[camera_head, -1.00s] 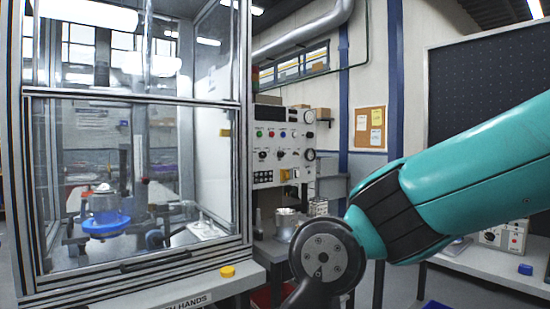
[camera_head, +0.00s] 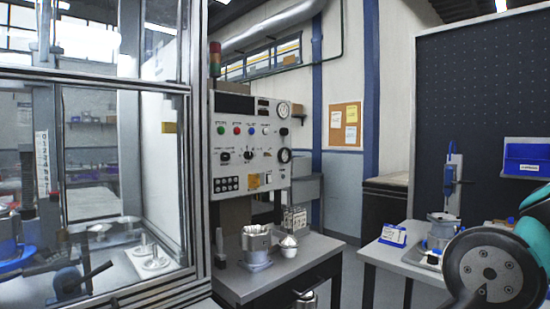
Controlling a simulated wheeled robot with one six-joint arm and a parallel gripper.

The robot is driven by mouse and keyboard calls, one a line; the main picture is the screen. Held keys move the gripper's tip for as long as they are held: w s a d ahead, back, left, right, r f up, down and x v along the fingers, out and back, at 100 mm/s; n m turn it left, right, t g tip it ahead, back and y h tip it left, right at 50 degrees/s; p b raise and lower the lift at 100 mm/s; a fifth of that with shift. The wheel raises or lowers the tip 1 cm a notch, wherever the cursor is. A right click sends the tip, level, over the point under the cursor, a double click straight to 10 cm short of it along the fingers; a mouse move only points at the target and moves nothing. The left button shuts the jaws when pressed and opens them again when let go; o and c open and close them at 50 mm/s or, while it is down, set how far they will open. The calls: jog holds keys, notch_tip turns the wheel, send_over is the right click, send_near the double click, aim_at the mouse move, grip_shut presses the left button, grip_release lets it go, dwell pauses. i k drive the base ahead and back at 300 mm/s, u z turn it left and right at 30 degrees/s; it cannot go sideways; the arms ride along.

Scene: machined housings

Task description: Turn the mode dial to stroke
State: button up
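A light grey control panel (camera_head: 237,141) stands in the middle left, right of the glazed press enclosure. It has a row of coloured buttons (camera_head: 243,130) and, below them, black rotary knobs, one at the left (camera_head: 225,156) and one near the middle (camera_head: 248,155). Their labels are too small to read, so I cannot tell which is the mode dial or where it points. Part of my teal arm shows at the lower right, well away from the panel. My gripper is out of view.
The framed glass enclosure (camera_head: 196,150) fills the left. A grey bench (camera_head: 240,284) with metal housings (camera_head: 257,246) stands below the panel. Another bench (camera_head: 390,254) with a fixture stands at the right before a dark pegboard (camera_head: 480,90). Floor shows between the benches.

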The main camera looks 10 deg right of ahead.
aim_at(225, 156)
jog(key=z, duration=0.15)
jog(key=i, duration=1.45)
jog(key=u, duration=0.7)
